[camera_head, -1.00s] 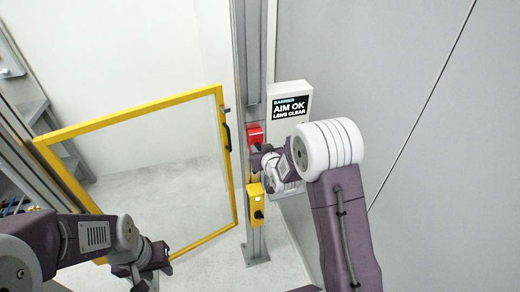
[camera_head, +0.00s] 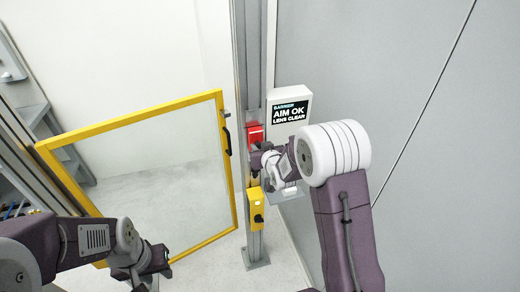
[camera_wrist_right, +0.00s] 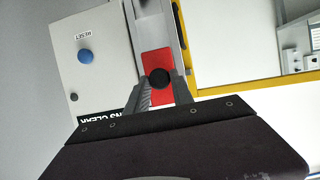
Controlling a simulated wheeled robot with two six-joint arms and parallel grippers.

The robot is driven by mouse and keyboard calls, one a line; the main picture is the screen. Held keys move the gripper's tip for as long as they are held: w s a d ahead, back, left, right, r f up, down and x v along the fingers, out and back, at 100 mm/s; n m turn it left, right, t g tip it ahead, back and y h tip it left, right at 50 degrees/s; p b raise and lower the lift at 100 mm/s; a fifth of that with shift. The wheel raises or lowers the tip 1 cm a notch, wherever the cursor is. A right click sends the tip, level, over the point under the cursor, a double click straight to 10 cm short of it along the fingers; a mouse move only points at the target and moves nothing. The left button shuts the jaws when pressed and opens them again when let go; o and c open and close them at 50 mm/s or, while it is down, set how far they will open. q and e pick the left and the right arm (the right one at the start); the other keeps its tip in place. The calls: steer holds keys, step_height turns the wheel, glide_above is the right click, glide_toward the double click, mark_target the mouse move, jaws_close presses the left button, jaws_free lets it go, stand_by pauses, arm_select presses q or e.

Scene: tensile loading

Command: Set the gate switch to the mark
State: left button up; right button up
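A red switch plate (camera_head: 255,132) is fixed on the metal post. In the right wrist view the red plate (camera_wrist_right: 155,62) carries a round black knob (camera_wrist_right: 160,78). My right gripper (camera_head: 257,151) is just below the red plate in the head view. In the wrist view its fingers (camera_wrist_right: 162,88) stand apart on either side of the knob, with red showing between them; contact cannot be told. My left gripper (camera_head: 158,270) hangs low near the gate's bottom edge, touching no switch; its fingers are too small to read. No mark is legible.
A yellow box (camera_head: 256,208) with a black knob sits lower on the post. The yellow-framed glass gate (camera_head: 140,175) stands left of it. A white panel (camera_head: 290,96) reading "AIM OK LENS CLEAR" is at the right; the wrist view shows its blue button (camera_wrist_right: 85,56).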

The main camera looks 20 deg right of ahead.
steer(key=o, duration=0.4)
steer(key=shift+w, duration=0.1)
steer(key=b+v, duration=0.1)
steer(key=v, duration=0.8)
steer(key=shift+b, duration=0.35)
